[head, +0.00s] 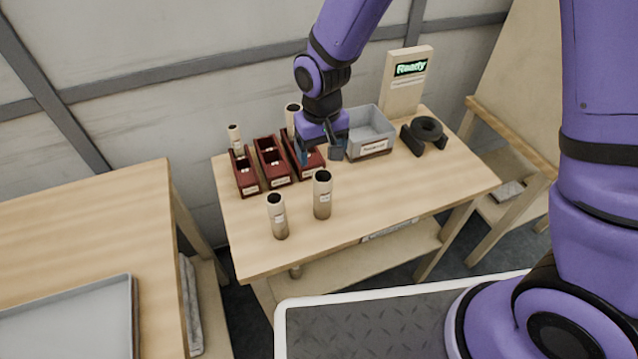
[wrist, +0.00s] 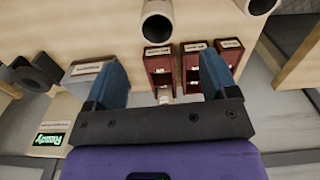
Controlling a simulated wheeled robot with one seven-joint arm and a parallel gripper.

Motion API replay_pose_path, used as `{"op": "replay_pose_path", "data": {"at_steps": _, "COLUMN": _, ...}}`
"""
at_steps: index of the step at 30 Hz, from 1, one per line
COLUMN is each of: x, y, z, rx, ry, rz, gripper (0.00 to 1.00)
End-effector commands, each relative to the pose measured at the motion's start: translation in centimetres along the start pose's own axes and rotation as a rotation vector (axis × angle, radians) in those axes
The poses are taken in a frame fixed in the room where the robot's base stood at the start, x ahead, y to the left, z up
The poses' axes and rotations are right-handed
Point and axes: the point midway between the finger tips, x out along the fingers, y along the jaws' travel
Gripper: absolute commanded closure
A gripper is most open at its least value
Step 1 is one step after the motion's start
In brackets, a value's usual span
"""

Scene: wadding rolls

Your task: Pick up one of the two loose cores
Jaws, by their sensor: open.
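Two loose cores stand upright on the table's front part, pale beige tubes with dark open tops and small labels. The left core (head: 278,218) is nearer the front edge; the right core (head: 322,198) stands a little behind it. My gripper (head: 320,156) is open, above the table behind the right core and apart from both. In the wrist view, the gripper's two blue fingers (wrist: 162,82) are spread wide. One core (wrist: 157,27) shows beyond the fingertips at the top, and another core (wrist: 259,5) is cut off by the top edge.
Three dark red holders (head: 272,163) stand at the back left, with tubes (head: 235,138) rising at their rear. A grey bin (head: 371,130), a black stand with a dark roll (head: 427,130) and a "Ready" sign (head: 409,70) are to the right. The table's front right is clear.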

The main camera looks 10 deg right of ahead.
Motion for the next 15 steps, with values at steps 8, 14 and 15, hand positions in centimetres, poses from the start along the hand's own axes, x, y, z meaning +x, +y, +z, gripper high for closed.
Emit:
{"op": "replay_pose_path", "data": {"at_steps": 8, "x": 3.9, "y": 0.0, "z": 0.1, "rx": -0.001, "ry": -0.004, "rz": 0.002, "gripper": 0.21}}
{"op": "replay_pose_path", "data": {"at_steps": 14, "x": 5.2, "y": 0.1, "z": 0.1, "rx": 0.0, "ry": -0.002, "rz": 0.001, "gripper": 0.21}}
{"op": "replay_pose_path", "data": {"at_steps": 15, "x": 5.4, "y": 0.1, "z": 0.1, "rx": 0.0, "ry": -0.002, "rz": 0.001, "gripper": 0.21}}
